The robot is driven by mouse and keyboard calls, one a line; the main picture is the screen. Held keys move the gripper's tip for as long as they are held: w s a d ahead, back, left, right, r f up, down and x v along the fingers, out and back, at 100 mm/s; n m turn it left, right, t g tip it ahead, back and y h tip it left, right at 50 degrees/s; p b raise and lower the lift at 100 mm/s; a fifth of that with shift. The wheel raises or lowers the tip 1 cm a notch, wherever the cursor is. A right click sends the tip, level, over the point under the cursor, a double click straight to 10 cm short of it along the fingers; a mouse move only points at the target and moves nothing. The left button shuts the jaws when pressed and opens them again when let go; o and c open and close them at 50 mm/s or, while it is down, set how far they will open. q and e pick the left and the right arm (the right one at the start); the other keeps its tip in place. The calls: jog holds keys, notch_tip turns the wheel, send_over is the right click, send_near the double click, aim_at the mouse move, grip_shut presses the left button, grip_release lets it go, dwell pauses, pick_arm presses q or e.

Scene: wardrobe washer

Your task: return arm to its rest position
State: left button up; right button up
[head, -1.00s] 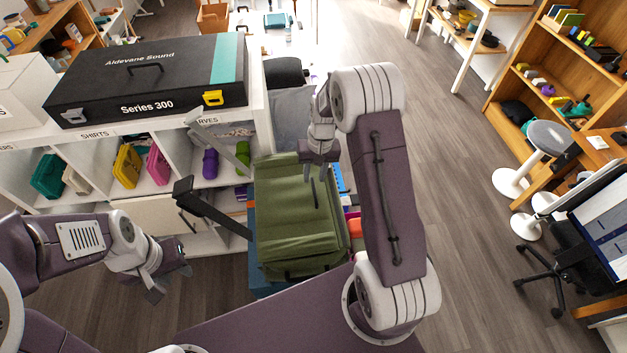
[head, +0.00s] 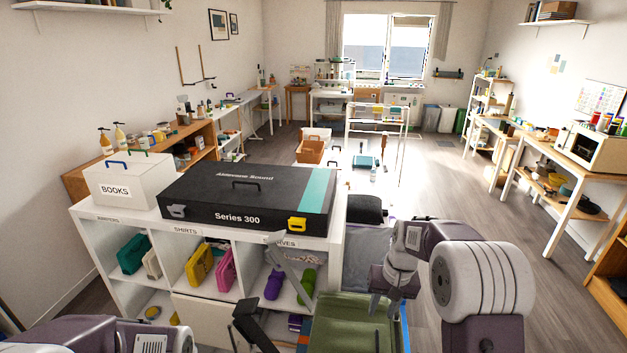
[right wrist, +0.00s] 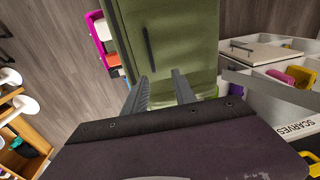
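My right arm reaches in from the lower right of the head view. Its gripper (head: 384,306) points down over the far right part of a green case (head: 345,325). In the right wrist view the two fingers (right wrist: 160,92) stand apart with nothing between them, and the green case (right wrist: 170,40) lies beyond them with a dark handle. I cannot tell how far the fingertips are above it.
A white cubby shelf (head: 130,226) stands left of the right gripper, bearing a black "Series 300" case (head: 250,197) and a white BOOKS box (head: 128,182). A dark bar (head: 250,322) juts out near the shelf's front. Open floor (head: 470,200) lies to the right.

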jog(key=s+a+f+n+b, duration=0.1)
jog(key=s+a+f, duration=0.1)
jog(key=s, duration=0.7)
jog(key=s+a+f+n+h+b, duration=0.1)
jog(key=s+f, duration=0.3)
jog(key=s, duration=0.5)
jog(key=shift+s+a+f+b, duration=0.15)
jog(key=shift+s+a+b, duration=0.15)
jog(key=shift+a+b, duration=0.25)
jog(key=shift+w, duration=0.25)
jog(key=shift+c, duration=1.3)
jog(key=shift+w, duration=0.1)
grip_shut()
jog(key=shift+a, duration=0.1)
